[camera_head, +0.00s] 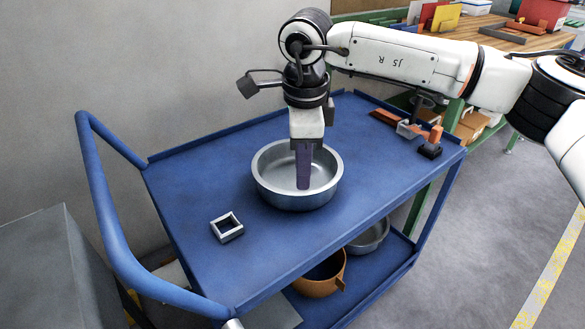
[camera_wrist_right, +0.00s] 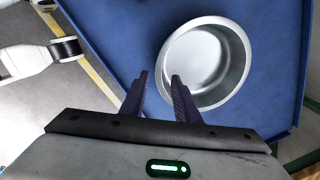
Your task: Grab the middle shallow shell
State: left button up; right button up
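A shallow silver metal pan (camera_head: 270,185), round and empty, stands upright on the blue cart's top, near its middle. It also shows right of centre in the right wrist view (camera_wrist_right: 205,62). My right gripper (camera_head: 303,186) points down over the pan, its dark purple fingers overlapping the pan's inside in the head view. My left gripper is not in view.
The blue cart top (camera_head: 195,185) has raised edges and a tall handle (camera_head: 105,205) at left. A small square metal frame (camera_head: 227,227) lies near the front left. Small parts (camera_head: 430,150) lie at the right corner. An orange pot (camera_head: 322,280) and another metal pan (camera_head: 370,238) are below.

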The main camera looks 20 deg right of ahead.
aim_at(300, 192)
notch_tip(300, 192, down, 4)
jog(key=shift+s+r, duration=0.1)
jog(key=f, duration=0.2)
jog(key=w+f, duration=0.1)
jog(key=f, duration=0.2)
jog(key=shift+w+f, duration=0.1)
jog(key=shift+f, duration=0.05)
grip_shut()
